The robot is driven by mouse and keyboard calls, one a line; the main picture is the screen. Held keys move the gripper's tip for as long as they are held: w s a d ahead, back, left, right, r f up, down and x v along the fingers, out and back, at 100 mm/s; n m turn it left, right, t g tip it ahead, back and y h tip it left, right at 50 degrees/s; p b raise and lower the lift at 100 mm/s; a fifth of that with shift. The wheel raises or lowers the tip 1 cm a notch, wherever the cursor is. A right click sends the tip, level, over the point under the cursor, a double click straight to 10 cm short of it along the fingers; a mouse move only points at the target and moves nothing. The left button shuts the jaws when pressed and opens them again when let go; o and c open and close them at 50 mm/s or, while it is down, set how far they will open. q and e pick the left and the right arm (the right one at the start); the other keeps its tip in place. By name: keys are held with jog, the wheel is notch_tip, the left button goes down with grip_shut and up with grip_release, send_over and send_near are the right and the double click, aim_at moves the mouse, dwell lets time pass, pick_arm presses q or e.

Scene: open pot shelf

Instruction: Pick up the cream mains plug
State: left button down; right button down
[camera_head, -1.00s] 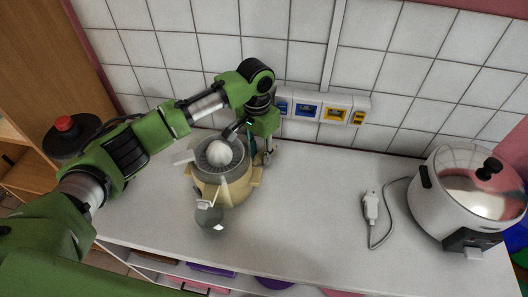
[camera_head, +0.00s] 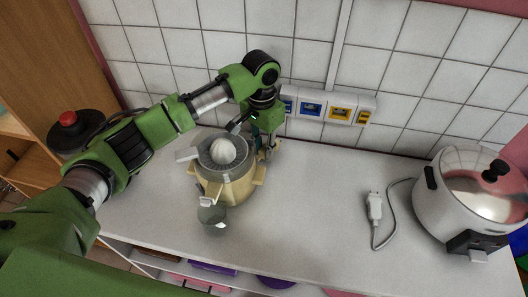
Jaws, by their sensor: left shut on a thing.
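My left gripper (camera_head: 267,150) reaches down behind the right side of the cream citrus juicer (camera_head: 225,187), close to the worktop. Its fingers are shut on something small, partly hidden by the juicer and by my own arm. The cream mains plug does not show clearly; the place fits it being between these fingers. A white plug (camera_head: 375,207) with a grey cable lies in the open on the worktop at the right, beside the rice cooker (camera_head: 474,196). My right gripper is not in view.
A socket strip (camera_head: 328,107) with blue and yellow outlets is on the tiled wall just above the gripper. A glass (camera_head: 212,214) stands at the juicer's front. The white worktop (camera_head: 310,210) is clear between juicer and white plug. A red-topped dark object (camera_head: 70,125) is at left.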

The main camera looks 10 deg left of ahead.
pick_arm(q)
jog(key=shift+w+r, duration=0.1)
jog(key=shift+r, duration=0.6)
jog(key=s+d+b, duration=0.1)
jog(key=s+d, duration=0.1)
jog(key=d, duration=0.3)
jog(key=s+d+b, duration=0.1)
jog(key=s+d, duration=0.1)
jog(key=d, duration=0.4)
jog(key=s+d+b, duration=0.2)
jog(key=d, duration=0.4)
jog(key=shift+r, duration=0.15)
jog(key=shift+r, duration=0.1)
jog(key=s+a+r+n, duration=0.2)
jog(key=a+r+n, duration=0.4)
jog(key=r, duration=0.5)
jog(key=shift+h, duration=0.3)
jog(key=w, duration=0.5)
jog(key=shift+w+r, duration=0.25)
jog(key=shift+w, duration=0.1)
jog(key=shift+a, duration=0.1)
